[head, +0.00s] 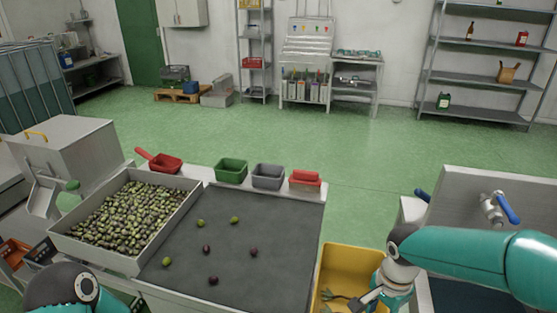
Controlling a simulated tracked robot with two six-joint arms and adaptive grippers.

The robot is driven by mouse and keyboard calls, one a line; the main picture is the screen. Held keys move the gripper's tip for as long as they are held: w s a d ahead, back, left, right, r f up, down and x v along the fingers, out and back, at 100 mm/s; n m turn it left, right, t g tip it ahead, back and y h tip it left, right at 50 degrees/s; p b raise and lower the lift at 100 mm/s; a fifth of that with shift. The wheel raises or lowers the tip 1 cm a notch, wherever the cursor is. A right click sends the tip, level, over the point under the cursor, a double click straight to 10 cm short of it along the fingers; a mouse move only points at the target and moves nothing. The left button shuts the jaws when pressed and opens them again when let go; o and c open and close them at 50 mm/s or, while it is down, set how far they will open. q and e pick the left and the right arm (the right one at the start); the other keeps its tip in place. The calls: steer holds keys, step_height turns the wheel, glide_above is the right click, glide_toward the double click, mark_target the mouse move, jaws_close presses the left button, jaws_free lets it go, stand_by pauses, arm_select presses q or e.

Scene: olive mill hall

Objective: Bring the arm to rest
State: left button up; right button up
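My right arm comes in from the right, and its dark gripper (362,302) points down and left over the yellow bin (341,258) at the lower right. Whether its fingers are open or shut does not show. A leafy green sprig (333,294) shows in the bin just left of the gripper; I cannot tell if they touch.
A grey sorting mat (230,265) holds several scattered olives. A tray (190,203) heaped with olives stands left of it. A red scoop (160,161), a green bin (231,172), a grey bin (268,178) and a red container (305,181) line the back. A sink with blue-handled taps (497,210) stands right.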

steer(key=s+a+f+n+g+y, duration=0.1)
steer(key=s+a+f+n, duration=0.1)
steer(key=s+a+f, duration=0.4)
steer(key=s+a+f+n+g+y, duration=0.1)
steer(key=s+f+n+y, duration=0.1)
steer(key=s+f, duration=0.6)
steer(key=s+a+f+n+y, duration=0.1)
steer(key=s+a+f+n, duration=0.1)
steer(key=s+a+f, duration=0.5)
steer(key=w+d+f+n+t, duration=0.2)
steer(key=w+d+n, duration=0.1)
steer(key=w+d, duration=0.1)
steer(key=shift+w+d+n+t, duration=0.15)
steer(key=shift+w+n+t, duration=0.2)
steer(key=shift+w, duration=0.55)
